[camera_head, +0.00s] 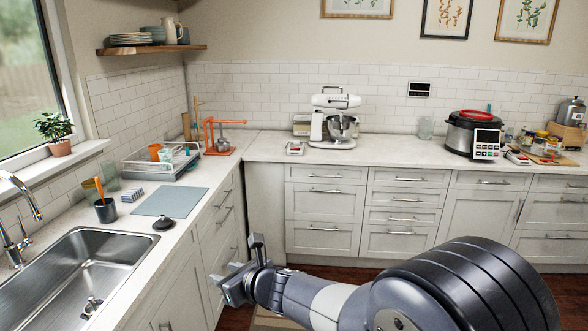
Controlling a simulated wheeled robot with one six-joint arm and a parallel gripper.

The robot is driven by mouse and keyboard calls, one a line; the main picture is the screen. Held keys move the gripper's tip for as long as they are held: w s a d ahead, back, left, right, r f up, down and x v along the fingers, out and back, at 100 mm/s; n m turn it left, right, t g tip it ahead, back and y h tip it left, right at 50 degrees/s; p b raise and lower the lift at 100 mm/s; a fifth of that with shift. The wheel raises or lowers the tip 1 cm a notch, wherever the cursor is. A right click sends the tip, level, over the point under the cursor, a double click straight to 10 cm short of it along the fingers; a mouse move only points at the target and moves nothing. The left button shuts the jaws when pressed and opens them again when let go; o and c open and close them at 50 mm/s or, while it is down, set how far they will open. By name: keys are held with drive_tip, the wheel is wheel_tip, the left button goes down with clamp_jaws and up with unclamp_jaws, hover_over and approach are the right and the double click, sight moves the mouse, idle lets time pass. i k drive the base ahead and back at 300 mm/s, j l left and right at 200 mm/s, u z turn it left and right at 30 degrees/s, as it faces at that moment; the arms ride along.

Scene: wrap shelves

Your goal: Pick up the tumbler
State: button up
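Several cup-like things could be the tumbler, and I cannot tell which one is meant. An orange cup (155,152) is in the dish rack (150,170). My gripper (243,268) is in front of the left cabinets, below counter height. Its fingers are apart with nothing between them, and it is well away from all these cups.
The sink (75,275) and tap (20,205) are at the left front. A dark cup with utensils (106,210), a blue-grey mat (170,202) and a black lid (164,223) lie nearby. A stand mixer (333,125) and cooker (470,135) stand behind. Back counter between them is mostly clear.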

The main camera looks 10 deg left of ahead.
sight(153, 149)
drive_tip(key=i+u, duration=0.2)
drive_tip(key=i, duration=0.65)
drive_tip(key=i+l+u, duration=0.15)
drive_tip(key=i, duration=0.65)
drive_tip(key=i+u, duration=0.25)
drive_tip(key=i, duration=0.6)
drive_tip(key=i+l+u, duration=0.25)
drive_tip(key=i, duration=0.6)
drive_tip(key=i+j+u, duration=0.1)
drive_tip(key=i+u, duration=0.35)
drive_tip(key=i, duration=0.75)
